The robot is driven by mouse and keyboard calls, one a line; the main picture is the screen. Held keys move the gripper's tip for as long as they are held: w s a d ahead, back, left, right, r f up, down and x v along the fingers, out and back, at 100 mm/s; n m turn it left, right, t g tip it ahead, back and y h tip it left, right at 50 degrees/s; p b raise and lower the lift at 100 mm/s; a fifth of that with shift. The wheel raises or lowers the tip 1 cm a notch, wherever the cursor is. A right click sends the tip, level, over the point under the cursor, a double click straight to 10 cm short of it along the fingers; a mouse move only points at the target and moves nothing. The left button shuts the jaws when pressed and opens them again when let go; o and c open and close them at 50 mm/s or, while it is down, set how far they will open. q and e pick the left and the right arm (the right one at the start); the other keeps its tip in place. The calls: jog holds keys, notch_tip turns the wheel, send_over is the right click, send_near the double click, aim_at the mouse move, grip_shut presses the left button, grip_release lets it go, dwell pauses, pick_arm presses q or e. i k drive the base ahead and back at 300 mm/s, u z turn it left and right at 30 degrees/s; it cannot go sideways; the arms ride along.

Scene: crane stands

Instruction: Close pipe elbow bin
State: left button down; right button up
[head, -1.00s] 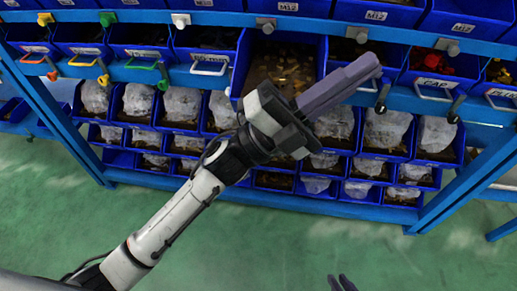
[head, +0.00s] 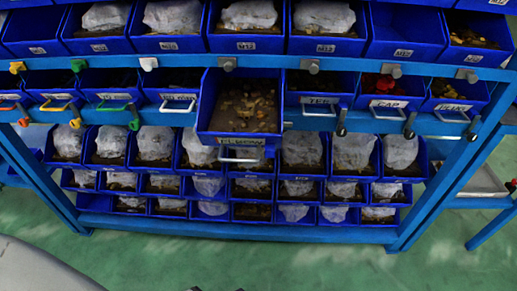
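A blue bin (head: 241,141) in the middle row of the rack sticks out past its neighbours. Its label seems to read "elbow", though the letters are small. It holds small brass-coloured and brown parts on its floor, and its front has a metal handle (head: 241,155). No gripper shows in the head view now, so nothing of mine is seen touching the bin. Only a pale part of my own body shows at the lower left.
The blue rack (head: 349,75) holds rows of blue bins. Neighbouring bins in the middle row, such as one labelled "CAP" (head: 385,104), sit back in the rack. Bagged parts fill the lower bins. The green floor (head: 300,260) in front is clear.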

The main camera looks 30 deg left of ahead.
aim_at(223, 93)
jog(key=z, duration=0.95)
jog(key=i, duration=0.85)
jog(key=u, duration=2.9)
